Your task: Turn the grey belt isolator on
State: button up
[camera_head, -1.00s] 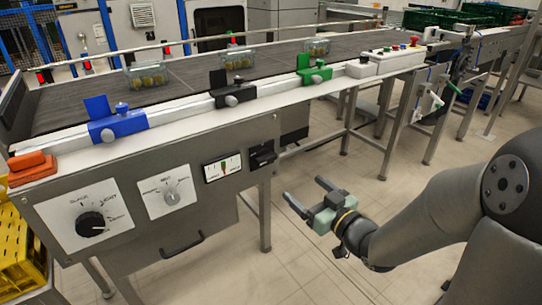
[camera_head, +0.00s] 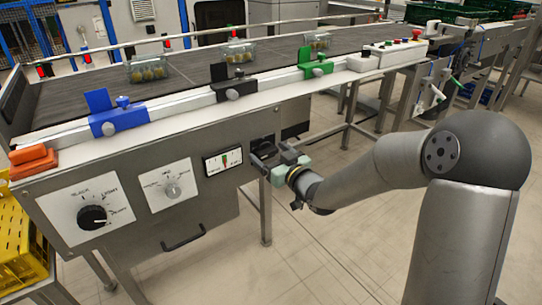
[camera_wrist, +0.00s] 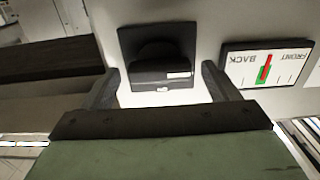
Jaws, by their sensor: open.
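A black switch unit (camera_head: 262,143) is mounted on the grey front panel under the conveyor, right of a small gauge. In the wrist view, it shows as a dark square plate with a protruding block (camera_wrist: 160,67) and a small white label. A grey knob (camera_head: 173,190) on a white dial plate sits further left; its lettering is too small to read surely. My gripper (camera_head: 264,160) is open and empty in front of the black switch unit. In the wrist view, its two fingers (camera_wrist: 160,84) appear either side of the block; contact cannot be told.
The gauge (camera_head: 223,161), marked BACK and FRONT in the wrist view (camera_wrist: 266,65), is close beside the gripper. A large black knob (camera_head: 92,217) and a bar handle (camera_head: 184,238) are further left. A yellow crate (camera_head: 20,240) stands far left. Floor below the arm is open.

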jog(key=c, duration=1)
jog(key=shift+r+m+p, duration=0.1)
jog(key=shift+m+p, duration=0.2)
jog(key=m+p, duration=0.2)
jog(key=m, duration=0.1)
jog(key=shift+m+p, duration=0.35)
jog(key=shift+m, duration=0.05)
jog(key=m+p, duration=0.3)
jog(key=m, duration=0.1)
jog(key=shift+w+d+m, duration=0.1)
jog(key=shift+d+m, duration=0.05)
jog(key=shift+m, duration=0.15)
jog(key=m+p, duration=0.2)
jog(key=m, duration=0.2)
jog(key=shift+p, duration=0.4)
jog(key=m, duration=0.1)
jog(key=m+p, duration=0.1)
jog(key=m, duration=0.1)
jog(key=m+p, duration=0.1)
jog(key=shift+f+m, duration=0.3)
